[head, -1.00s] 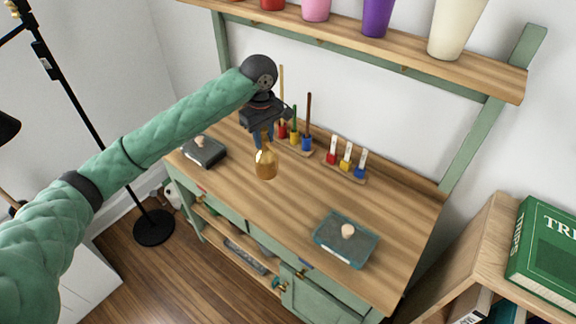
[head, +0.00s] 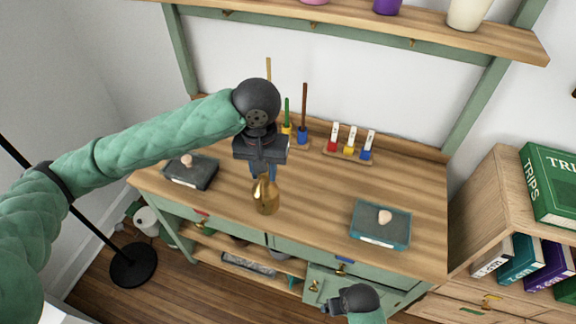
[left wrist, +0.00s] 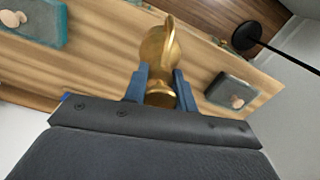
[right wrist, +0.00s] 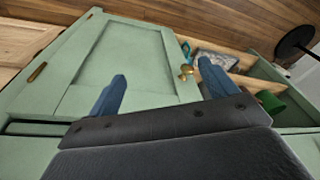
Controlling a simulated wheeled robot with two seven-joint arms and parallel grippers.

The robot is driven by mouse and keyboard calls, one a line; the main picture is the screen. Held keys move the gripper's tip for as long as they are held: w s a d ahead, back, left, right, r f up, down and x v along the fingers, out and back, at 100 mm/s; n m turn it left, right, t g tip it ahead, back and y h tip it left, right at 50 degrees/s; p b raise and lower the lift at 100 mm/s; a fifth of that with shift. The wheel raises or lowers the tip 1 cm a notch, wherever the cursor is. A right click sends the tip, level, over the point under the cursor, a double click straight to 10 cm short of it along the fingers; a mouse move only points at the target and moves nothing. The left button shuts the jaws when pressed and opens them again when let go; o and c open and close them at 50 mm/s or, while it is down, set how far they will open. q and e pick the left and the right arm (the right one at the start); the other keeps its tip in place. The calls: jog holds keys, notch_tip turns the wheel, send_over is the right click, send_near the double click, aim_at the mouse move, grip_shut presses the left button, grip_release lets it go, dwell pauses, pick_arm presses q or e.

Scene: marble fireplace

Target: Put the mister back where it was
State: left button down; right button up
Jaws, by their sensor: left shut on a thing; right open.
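The mister (head: 266,196) is a small golden bottle, held above or at the wooden bench top (head: 310,208); I cannot tell whether it touches. My left gripper (head: 264,174) is shut on its upper part. In the left wrist view the mister (left wrist: 160,60) sits between the blue fingers (left wrist: 160,88), its spout pointing away. My right gripper (head: 335,303) is low, in front of the cabinet. In the right wrist view the right gripper (right wrist: 160,88) is open and empty, facing a green cabinet door (right wrist: 125,65) with a brass knob.
Coloured pots with rods (head: 302,136) and a small rack of vials (head: 349,144) line the back. A shelf with pots hangs above; a bookcase (head: 510,210) stands right.

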pick_arm(q)
jog(key=shift+s+m, duration=0.1)
jog(key=shift+m, duration=0.2)
jog(key=shift+d+m, duration=0.45)
jog(key=shift+m, duration=0.15)
jog(key=shift+a, duration=0.15)
jog(key=shift+w+r, duration=0.1)
jog(key=shift+w, duration=0.35)
jog(key=w+d+p, duration=0.3)
jog(key=w, duration=0.6)
jog(key=w+d+p, duration=0.2)
jog(key=w+d, duration=0.1)
jog(key=w, duration=0.5)
notch_tip(320, 180, down, 7)
jog(key=w+p, duration=0.1)
jog(key=p, duration=0.2)
jog(key=shift+p, duration=0.3)
pick_arm(e)
jog(key=s+d+f, duration=0.2)
jog(key=s+f, duration=0.1)
jog(key=f, duration=1)
jog(key=s+d+f, duration=0.3)
jog(key=f, duration=1)
jog(key=shift+s+d+h, duration=0.2)
jog(key=shift+h, duration=0.1)
pick_arm(q)
jog(key=shift+d, duration=0.1)
pick_arm(e)
jog(key=shift+f, duration=0.1)
